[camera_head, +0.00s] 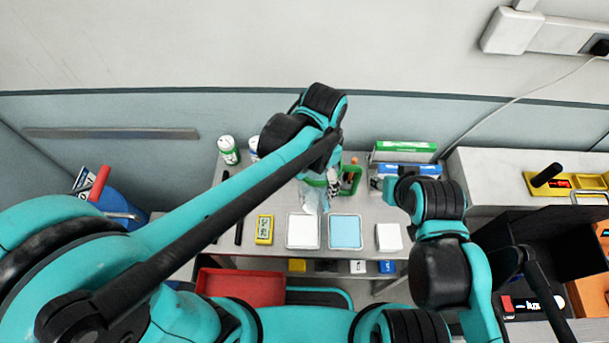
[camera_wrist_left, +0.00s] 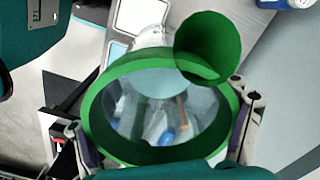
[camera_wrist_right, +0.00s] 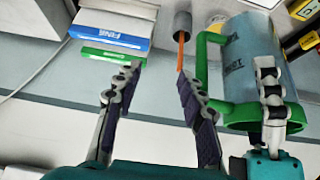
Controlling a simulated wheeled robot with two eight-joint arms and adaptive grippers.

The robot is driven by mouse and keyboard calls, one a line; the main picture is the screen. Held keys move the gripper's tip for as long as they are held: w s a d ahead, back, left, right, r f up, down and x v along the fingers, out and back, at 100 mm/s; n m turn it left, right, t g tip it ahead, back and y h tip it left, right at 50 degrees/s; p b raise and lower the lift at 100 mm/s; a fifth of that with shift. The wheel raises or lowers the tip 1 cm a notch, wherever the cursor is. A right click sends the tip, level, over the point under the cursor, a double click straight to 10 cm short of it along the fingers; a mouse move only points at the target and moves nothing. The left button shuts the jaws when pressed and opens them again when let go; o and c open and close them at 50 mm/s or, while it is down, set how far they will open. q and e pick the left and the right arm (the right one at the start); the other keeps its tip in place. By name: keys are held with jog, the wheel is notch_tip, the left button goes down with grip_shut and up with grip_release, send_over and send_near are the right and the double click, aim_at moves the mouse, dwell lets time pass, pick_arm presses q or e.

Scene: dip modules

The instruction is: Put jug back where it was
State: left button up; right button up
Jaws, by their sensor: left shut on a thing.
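The jug (camera_wrist_left: 160,115) is clear with a green rim, spout and handle. In the left wrist view I look into its open mouth, with my left gripper's fingers on opposite sides of the rim. My left gripper is shut on the jug. In the head view the jug (camera_head: 313,198) is partly hidden under my left arm, above or on the bench near the white pad (camera_head: 303,231) and blue pad (camera_head: 345,232); I cannot tell if it touches. In the right wrist view the jug (camera_wrist_right: 258,60) shows beside my right gripper (camera_wrist_right: 158,82), which is open and empty.
A green box (camera_head: 404,147) and blue box (camera_head: 412,169) stand at the back right. A white-green bottle (camera_head: 228,150) stands at the back left. A yellow device (camera_head: 264,229) and small white block (camera_head: 389,237) lie in front. A red bin (camera_head: 240,287) is below.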

pick_arm(q)
jog(key=w+a+f+b, duration=0.2)
jog(key=w+a+f, duration=0.3)
jog(key=a+f, duration=0.3)
notch_tip(320, 180, down, 2)
jog(key=shift+w+a+f, duration=0.1)
jog(key=shift+w+a, duration=0.1)
jog(key=shift+a, duration=0.2)
jog(key=shift+f, duration=0.15)
jog(key=o, duration=1.3)
jog(key=shift+o, duration=0.2)
